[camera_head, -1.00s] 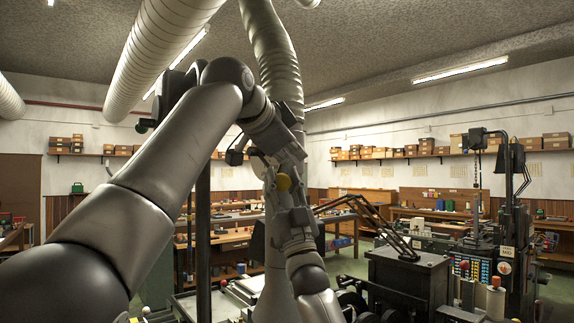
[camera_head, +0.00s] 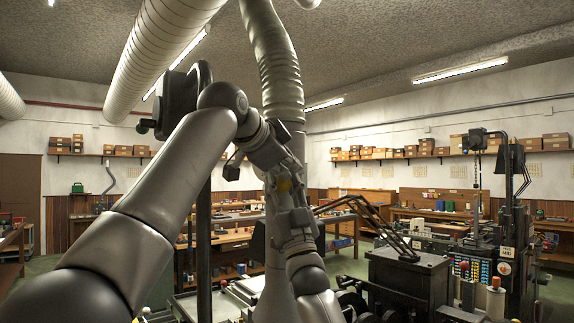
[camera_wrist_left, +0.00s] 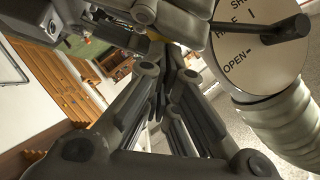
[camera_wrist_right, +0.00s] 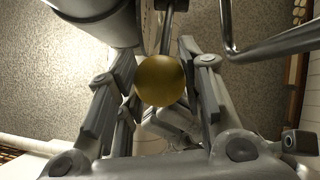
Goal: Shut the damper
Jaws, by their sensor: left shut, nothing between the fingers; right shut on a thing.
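The damper's round pale plate (camera_wrist_left: 262,50) shows at the upper right of the left wrist view, with marks reading "OPEN", "HALF" and a partly cut-off "SH". A dark rod (camera_wrist_left: 262,29) crosses the plate. A yellow ball knob (camera_wrist_right: 160,80) on a thin rod is between the fingers of my right gripper (camera_wrist_right: 158,88), which is shut on it. In the head view the knob (camera_head: 284,185) is mostly hidden by my grippers. My left gripper (camera_wrist_left: 168,75) is shut and empty, beside the plate. I cannot tell whether it touches anything.
A ribbed pale duct (camera_head: 272,55) comes down behind my arms; its lower part also shows in the left wrist view (camera_wrist_left: 285,125). A dark machine (camera_head: 408,275) stands at the lower right. Workbenches (camera_head: 228,243) line the room behind. A bent metal bar (camera_wrist_right: 275,42) is at the upper right of the right wrist view.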

